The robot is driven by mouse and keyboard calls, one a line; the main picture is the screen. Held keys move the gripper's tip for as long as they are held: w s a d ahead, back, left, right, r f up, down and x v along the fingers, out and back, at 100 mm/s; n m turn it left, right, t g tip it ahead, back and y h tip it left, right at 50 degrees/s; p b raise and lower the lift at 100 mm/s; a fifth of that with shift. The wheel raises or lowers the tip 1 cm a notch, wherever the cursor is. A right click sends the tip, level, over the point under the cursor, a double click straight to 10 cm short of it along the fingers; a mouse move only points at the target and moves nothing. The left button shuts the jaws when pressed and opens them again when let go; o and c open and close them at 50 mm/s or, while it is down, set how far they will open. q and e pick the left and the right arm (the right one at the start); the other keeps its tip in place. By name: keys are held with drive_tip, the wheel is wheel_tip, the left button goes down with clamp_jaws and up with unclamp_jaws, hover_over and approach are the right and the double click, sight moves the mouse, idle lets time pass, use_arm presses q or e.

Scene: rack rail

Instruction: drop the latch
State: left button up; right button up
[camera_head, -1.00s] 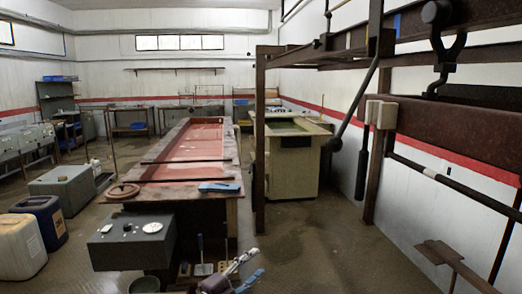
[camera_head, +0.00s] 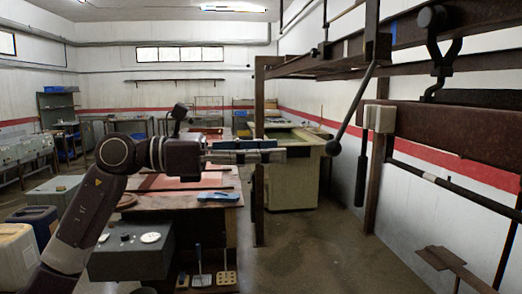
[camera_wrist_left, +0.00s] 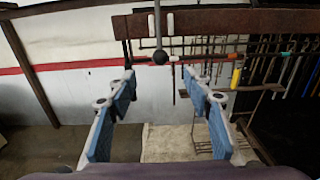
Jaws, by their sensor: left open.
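A dark lever with a ball end (camera_head: 333,148) slants down to the left from the upper rack frame in the head view. Its ball knob also shows in the left wrist view (camera_wrist_left: 160,58), beyond my fingertips and roughly between them. A pale block (camera_head: 380,117) sits at the left end of the rusty rail (camera_head: 460,137), with a black handle (camera_head: 361,180) hanging below it. No part is clearly marked as the latch. My left gripper (camera_head: 272,154) is raised, pointing right, open and empty, left of the lever and apart from it. My right gripper is out of view.
A rusty upright post (camera_head: 258,150) stands by my left gripper. A dark forked hanger (camera_head: 440,50) is at the upper right. A workbench with a red top (camera_head: 160,183) is behind my left arm. Tools hang on the right in the wrist view. The floor at middle right is clear.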

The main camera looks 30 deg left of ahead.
sight(326, 147)
use_arm(q)
drive_tip(key=p+x, duration=0.5)
drive_tip(key=x, duration=0.6)
drive_tip(key=shift+w+d+r+p, duration=0.1)
drive_tip(key=shift+w+d+p, duration=0.1)
drive_tip(key=shift+p, duration=0.1)
drive_tip(key=shift+x, duration=0.75)
drive_tip(key=c, duration=1)
